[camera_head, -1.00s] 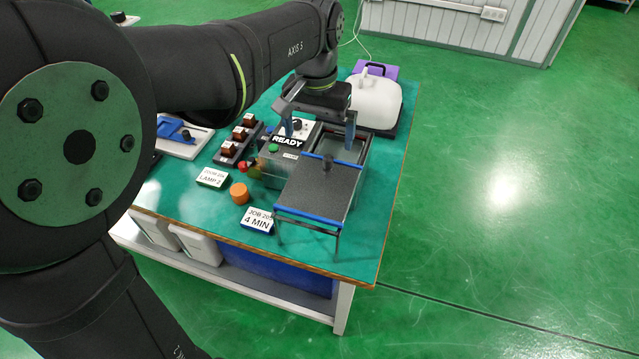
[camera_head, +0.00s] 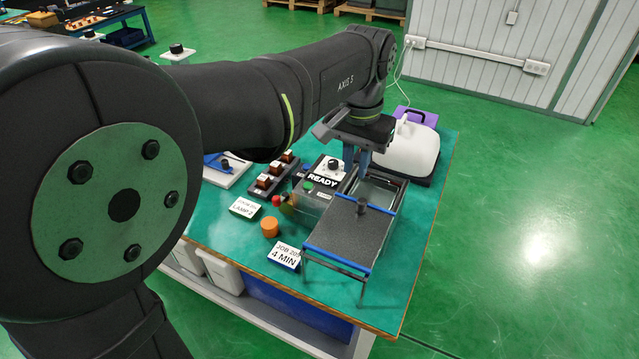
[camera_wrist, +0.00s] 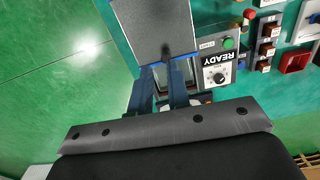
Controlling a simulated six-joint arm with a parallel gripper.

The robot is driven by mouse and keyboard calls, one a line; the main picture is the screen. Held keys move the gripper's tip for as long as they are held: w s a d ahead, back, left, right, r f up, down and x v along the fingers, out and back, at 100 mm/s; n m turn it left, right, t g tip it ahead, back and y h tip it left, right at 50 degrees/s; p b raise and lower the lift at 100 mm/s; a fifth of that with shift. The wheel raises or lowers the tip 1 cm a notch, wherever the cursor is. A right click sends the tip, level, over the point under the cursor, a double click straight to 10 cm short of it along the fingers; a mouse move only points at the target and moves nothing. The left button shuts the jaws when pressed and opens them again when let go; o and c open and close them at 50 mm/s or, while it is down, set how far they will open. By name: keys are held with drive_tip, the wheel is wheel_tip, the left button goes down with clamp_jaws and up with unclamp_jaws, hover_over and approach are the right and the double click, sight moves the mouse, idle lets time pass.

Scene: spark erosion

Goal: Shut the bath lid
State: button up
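The bath lid (camera_head: 345,230) is a dark grey plate with blue edge strips and a dark upright knob (camera_head: 361,206). It sits on rails towards the front of the bath, overhanging the front end. The bath (camera_head: 378,191) shows uncovered behind the lid. My gripper (camera_head: 361,172) points down over the uncovered part, behind the knob and apart from it. In the wrist view my two blue fingers (camera_wrist: 162,68) have a narrow gap between them, with nothing held. The lid (camera_wrist: 152,25) and knob (camera_wrist: 166,51) lie just beyond the fingertips there.
A control box with a READY sign (camera_head: 326,174) stands left of the bath. A white container (camera_head: 412,150) stands behind it. A JOB card (camera_head: 286,255), an orange cylinder (camera_head: 270,227) and a LAMP card (camera_head: 244,208) lie at left. The table strip right of the bath is clear.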

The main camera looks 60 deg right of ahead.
sight(363, 211)
drive_tip(key=f+m+t, duration=0.1)
drive_tip(key=m, duration=0.1)
drive_tip(key=a+f+m+t, duration=0.1)
drive_tip(key=m, duration=0.1)
drive_tip(key=a+f+m+t+h, duration=0.1)
drive_tip(key=m, duration=0.2)
drive_tip(key=shift+s+a+f, duration=0.15)
drive_tip(key=shift+s+f, duration=0.15)
drive_tip(key=shift+s, duration=0.1)
clamp_jaws()
drive_tip(key=s+a+f+m+t+h, duration=0.1)
drive_tip(key=s+a+f+m+h, duration=0.15)
drive_tip(key=m, duration=0.95)
drive_tip(key=s+a+f+m+h, duration=0.2)
drive_tip(key=s+f+m+h, duration=0.15)
drive_tip(key=m, duration=0.75)
drive_tip(key=shift+h, duration=0.4)
drive_tip(key=x, duration=0.8)
drive_tip(key=shift+d+f, duration=0.25)
drive_tip(key=shift+d, duration=0.15)
drive_tip(key=shift+w+d, duration=0.3)
drive_tip(key=shift+d, duration=0.25)
drive_tip(key=shift+w+d, duration=0.3)
drive_tip(key=shift+d, duration=0.3)
drive_tip(key=shift+w+d, duration=0.3)
drive_tip(key=shift+d, duration=0.4)
